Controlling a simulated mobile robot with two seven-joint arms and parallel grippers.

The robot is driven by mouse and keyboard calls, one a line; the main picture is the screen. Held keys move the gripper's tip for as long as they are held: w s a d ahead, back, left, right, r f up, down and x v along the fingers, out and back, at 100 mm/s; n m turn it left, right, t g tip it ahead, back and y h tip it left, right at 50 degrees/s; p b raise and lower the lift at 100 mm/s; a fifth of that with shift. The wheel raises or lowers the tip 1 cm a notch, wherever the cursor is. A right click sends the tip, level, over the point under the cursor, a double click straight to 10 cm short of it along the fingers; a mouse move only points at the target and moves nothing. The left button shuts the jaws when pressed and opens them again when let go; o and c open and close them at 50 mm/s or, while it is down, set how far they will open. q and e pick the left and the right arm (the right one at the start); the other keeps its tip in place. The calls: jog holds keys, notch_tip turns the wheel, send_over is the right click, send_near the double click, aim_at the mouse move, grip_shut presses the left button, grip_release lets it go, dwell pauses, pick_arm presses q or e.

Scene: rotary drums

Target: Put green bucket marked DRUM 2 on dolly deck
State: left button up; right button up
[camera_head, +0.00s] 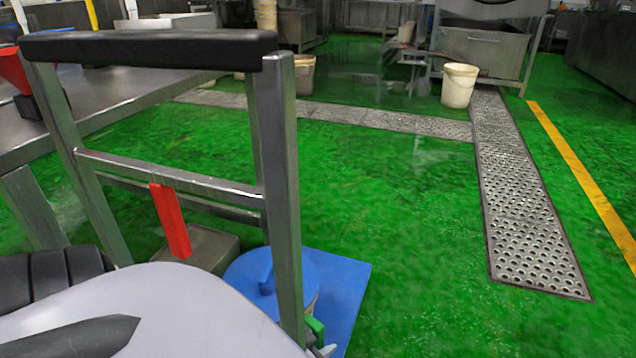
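A steel push frame (283,190) with a black handle bar (150,48) stands in the left foreground. Behind its right post a round blue lid (262,283) with a raised grip lies over a blue square panel (345,290). I cannot tell whether this panel is the dolly deck. A small green piece (316,327) shows below the lid; whether it belongs to the green bucket is unclear. No DRUM 2 marking is readable. My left gripper (324,350) shows only as small grey tips at the bottom edge, close to the green piece. My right gripper is out of view.
A red lever (170,221) stands by a grey metal block (208,246). A steel table (95,92) is at left. A perforated drain (525,210) crosses the green floor, which is clear in the middle.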

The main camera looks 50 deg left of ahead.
pick_arm(q)
jog(key=shift+s+r+p, duration=0.35)
jog(key=shift+s+p, duration=0.05)
jog(key=shift+s, duration=0.05)
jog(key=p+v, duration=0.5)
jog(key=v, duration=0.6)
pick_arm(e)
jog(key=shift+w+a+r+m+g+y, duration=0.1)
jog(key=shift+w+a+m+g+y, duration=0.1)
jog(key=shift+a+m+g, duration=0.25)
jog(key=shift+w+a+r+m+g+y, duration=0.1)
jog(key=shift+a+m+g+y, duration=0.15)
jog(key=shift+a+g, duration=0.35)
